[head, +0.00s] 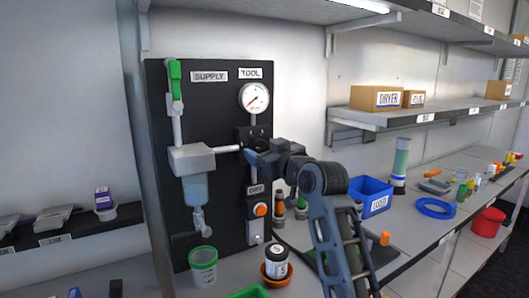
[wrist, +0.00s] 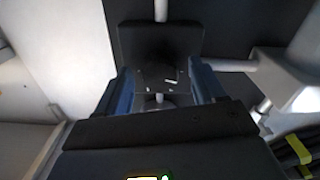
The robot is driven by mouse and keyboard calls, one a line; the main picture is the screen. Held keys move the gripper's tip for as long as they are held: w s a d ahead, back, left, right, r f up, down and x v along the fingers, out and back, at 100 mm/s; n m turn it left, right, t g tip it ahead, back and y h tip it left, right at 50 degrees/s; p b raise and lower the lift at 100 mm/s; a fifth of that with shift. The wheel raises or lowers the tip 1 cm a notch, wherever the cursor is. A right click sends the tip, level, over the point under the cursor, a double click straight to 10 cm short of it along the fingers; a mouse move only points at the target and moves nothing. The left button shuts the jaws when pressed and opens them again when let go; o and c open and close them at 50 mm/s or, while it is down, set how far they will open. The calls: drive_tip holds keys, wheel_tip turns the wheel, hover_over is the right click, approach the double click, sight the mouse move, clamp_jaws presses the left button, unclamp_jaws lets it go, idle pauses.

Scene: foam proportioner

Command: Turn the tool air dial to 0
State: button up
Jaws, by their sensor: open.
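The TOOL gauge (head: 255,97), white with a red needle, is on the black panel (head: 215,110). Below it is a black regulator block (head: 247,133); my gripper and wrist hide the part under it. My gripper (head: 259,160) is at the panel just below this block. In the wrist view my gripper (wrist: 163,90) has its two blue fingers apart, one on each side of the dark dial (wrist: 160,76), which has small white marks. I cannot tell whether the fingers touch it. The number it points to is not readable.
A grey supply unit (head: 192,159) with a pipe is left of my gripper. An orange button (head: 261,210) is below.

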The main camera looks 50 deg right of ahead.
drive_tip(key=b+v, duration=0.1)
drive_tip(key=v, duration=0.6)
drive_tip(key=shift+s, duration=0.4)
drive_tip(key=shift+a, duration=0.15)
